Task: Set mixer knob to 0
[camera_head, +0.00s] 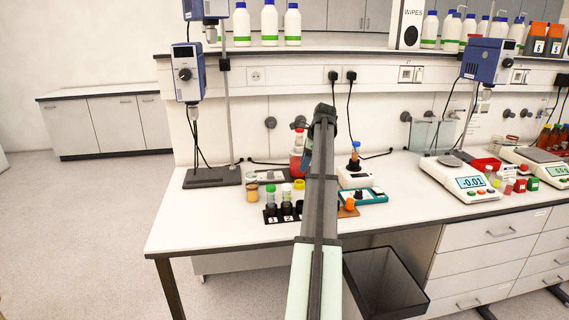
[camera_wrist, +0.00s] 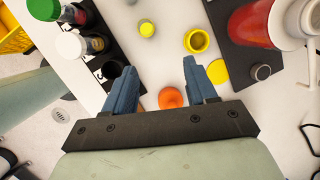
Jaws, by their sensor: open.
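A blue-grey mixer head (camera_head: 188,58) is mounted on a stand at the upper left in the head view. Its round black knob (camera_head: 185,74) faces forward; its setting is too small to read. Another blue unit (camera_head: 487,60) with a black knob (camera_head: 508,62) hangs at the upper right. My gripper (camera_wrist: 160,66) is open and empty in the wrist view, its blue fingers apart and pointing down over the bench. In the head view it is mostly hidden by my arm, right of and below the left mixer head. No knob clearly shows in the wrist view.
A black rack (camera_head: 284,214) with capped vials stands left of my arm. The front-left bench is clear.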

